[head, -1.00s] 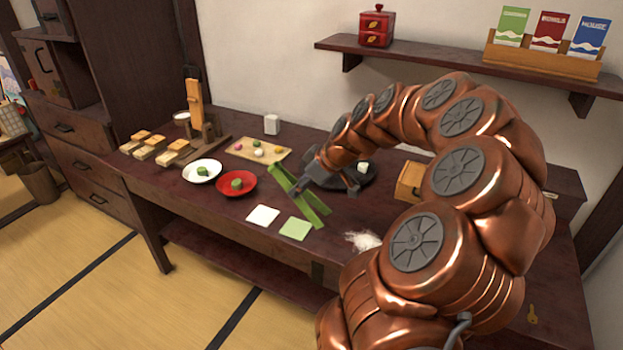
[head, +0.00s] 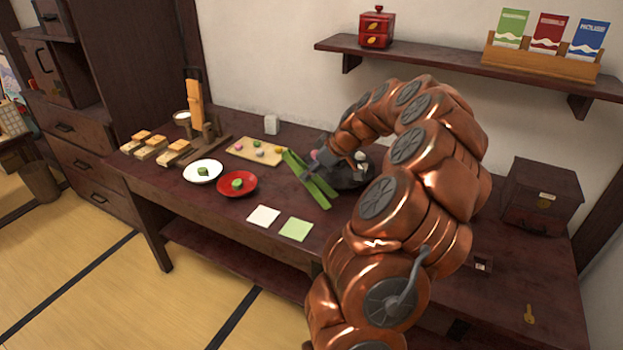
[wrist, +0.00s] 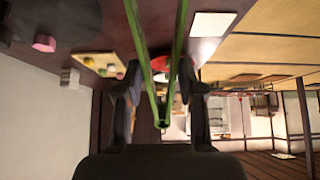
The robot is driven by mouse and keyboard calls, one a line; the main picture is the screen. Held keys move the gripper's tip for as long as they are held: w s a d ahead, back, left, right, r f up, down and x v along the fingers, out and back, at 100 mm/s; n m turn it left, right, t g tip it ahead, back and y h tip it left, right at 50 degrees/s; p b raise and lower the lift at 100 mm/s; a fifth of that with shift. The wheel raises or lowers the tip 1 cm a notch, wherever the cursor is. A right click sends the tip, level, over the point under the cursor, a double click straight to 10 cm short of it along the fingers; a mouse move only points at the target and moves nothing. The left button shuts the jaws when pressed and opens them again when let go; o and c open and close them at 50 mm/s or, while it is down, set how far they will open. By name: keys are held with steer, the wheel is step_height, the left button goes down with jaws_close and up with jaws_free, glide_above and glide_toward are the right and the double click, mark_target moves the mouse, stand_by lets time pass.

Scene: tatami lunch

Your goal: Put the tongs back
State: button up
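The green tongs (head: 308,180) are in my gripper (head: 318,168), raised above the dark table, in the head view. Their two long arms spread apart, towards the lower right and upper left. In the wrist view the tongs (wrist: 152,62) form a narrow V between the two dark fingers of my gripper (wrist: 162,108), with the joined end near the fingers. The gripper is closed around them; the exact contact is hard to see. A dark round plate (head: 352,183) with small sweets lies behind the gripper, partly hidden by my arm.
A wooden board (head: 240,150) with several sweets, a white plate (head: 190,172) and a red plate (head: 228,192) stand left. White (head: 263,216) and green (head: 296,230) squares lie in front. A dark box (head: 540,195) stands right. A shelf (head: 450,62) hangs above.

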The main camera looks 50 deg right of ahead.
mark_target(320, 182)
step_height(320, 182, down, 3)
steer(key=shift+f, duration=0.3)
stand_by(0.4)
steer(key=o, duration=0.5)
steer(key=shift+o, duration=0.2)
